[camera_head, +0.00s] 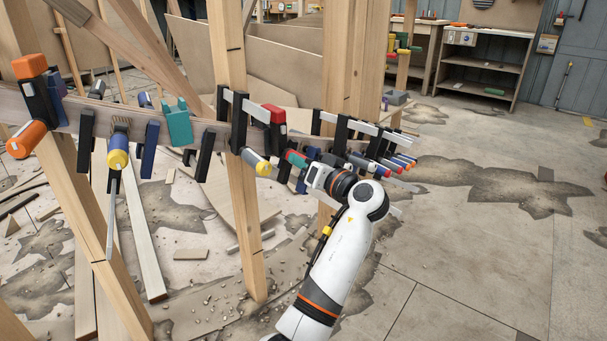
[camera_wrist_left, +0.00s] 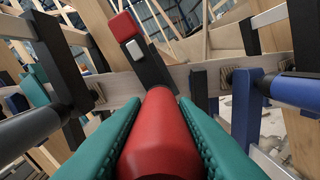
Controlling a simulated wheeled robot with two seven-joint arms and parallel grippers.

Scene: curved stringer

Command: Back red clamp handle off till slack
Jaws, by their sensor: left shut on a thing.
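My left gripper (camera_head: 297,159) reaches in from the lower middle of the head view to the curved stringer (camera_head: 205,132). In the left wrist view its two green padded fingers (camera_wrist_left: 160,112) are closed around the red clamp handle (camera_wrist_left: 160,145), one on each side. The handle points from the stringer toward the camera. The red-capped clamp head (camera_wrist_left: 123,27) stands above the stringer beyond the handle, and it also shows in the head view (camera_head: 276,115). Whether the clamp pad presses on the wood cannot be told. My right gripper is not in view.
A clamp with a yellow-tipped handle (camera_head: 257,163) sits just left of my gripper. Several clamps with coloured handles (camera_head: 385,165) crowd close on the right. A wooden post (camera_head: 245,230) stands below left. Open floor (camera_head: 450,250) lies to the right.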

